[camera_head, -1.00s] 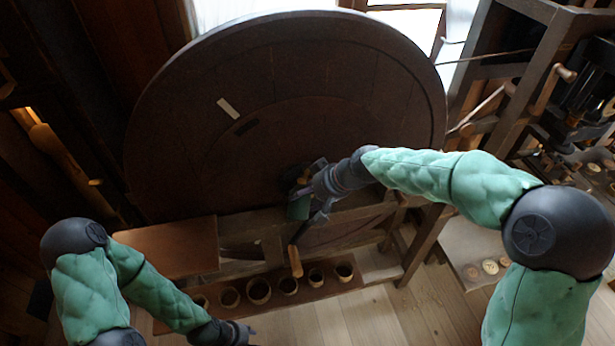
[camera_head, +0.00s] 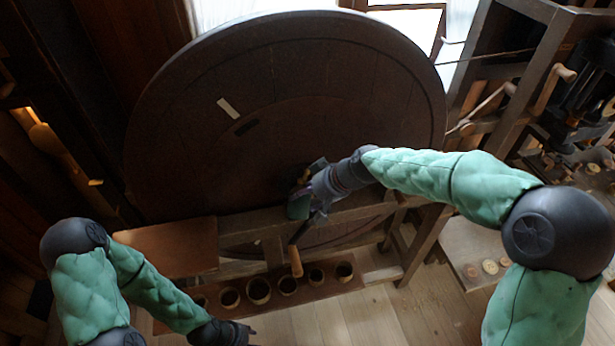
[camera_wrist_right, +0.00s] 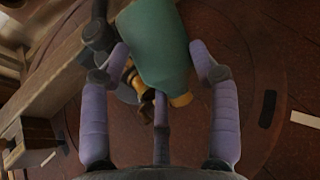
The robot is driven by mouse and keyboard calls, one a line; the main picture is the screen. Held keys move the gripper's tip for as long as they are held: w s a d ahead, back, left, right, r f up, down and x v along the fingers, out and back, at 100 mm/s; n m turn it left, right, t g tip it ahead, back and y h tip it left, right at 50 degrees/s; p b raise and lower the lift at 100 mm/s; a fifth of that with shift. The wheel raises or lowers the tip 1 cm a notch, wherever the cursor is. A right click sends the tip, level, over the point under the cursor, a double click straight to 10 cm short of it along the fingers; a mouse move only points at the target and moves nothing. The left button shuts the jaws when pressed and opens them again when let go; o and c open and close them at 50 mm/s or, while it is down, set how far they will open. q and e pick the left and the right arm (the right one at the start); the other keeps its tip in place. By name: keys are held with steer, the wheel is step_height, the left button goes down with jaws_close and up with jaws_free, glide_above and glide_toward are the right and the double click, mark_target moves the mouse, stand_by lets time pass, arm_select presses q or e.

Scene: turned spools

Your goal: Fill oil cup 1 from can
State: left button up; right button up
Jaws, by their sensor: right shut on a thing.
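The green oil can (camera_head: 299,207) is in my right gripper (camera_head: 307,192), in front of the big dark wheel near its hub. In the right wrist view the can (camera_wrist_right: 158,45) lies between the two purple-grey fingers of the gripper (camera_wrist_right: 158,55), which are shut on it. A brassy part (camera_wrist_right: 130,76) shows beside the can, partly hidden by it; I cannot tell whether it is oil cup 1 or whether the can touches it. My left gripper (camera_head: 238,333) is low at the bottom edge, dark and small, and its fingers are unclear.
The large wheel (camera_head: 230,160) fills the middle, set in a wooden frame. A wooden-handled crank (camera_head: 296,262) hangs below my right gripper. A low shelf holds several round cups (camera_head: 259,291). A wooden board (camera_head: 170,248) is at left. A bench with small discs (camera_head: 490,266) stands right.

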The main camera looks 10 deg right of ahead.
steer(key=shift+s+a+r+t+b, duration=0.1)
steer(key=shift+s+r+t+b, duration=0.1)
steer(key=shift+t+b, duration=0.4)
steer(key=shift+s+a+r+n+t+h+b, duration=0.1)
steer(key=shift+s+r+n+t+h+b, duration=0.15)
steer(key=shift+n+t+h+b, duration=0.25)
steer(key=shift+s+a+r+t+p, duration=0.2)
steer(key=shift+r+t+p, duration=0.15)
steer(key=shift+r+t, duration=0.15)
steer(key=shift+s+r+n+t+h+p, duration=0.25)
steer(key=shift+n+t+p, duration=0.2)
steer(key=shift+p, duration=0.5)
steer(key=shift+s+a+r+t+h+p, duration=0.1)
steer(key=shift+r+t+h+p, duration=0.3)
steer(key=shift+p, duration=1.5)
steer(key=shift+s+a+n+t+p, duration=0.1)
steer(key=shift+n+t+p, duration=0.25)
steer(key=shift+t+p, duration=0.1)
steer(key=shift+s+a+r+n+t+b, duration=0.15)
steer(key=shift+s+n+t+b, duration=0.15)
steer(key=shift+t, duration=0.4)
steer(key=shift+w, duration=0.1)
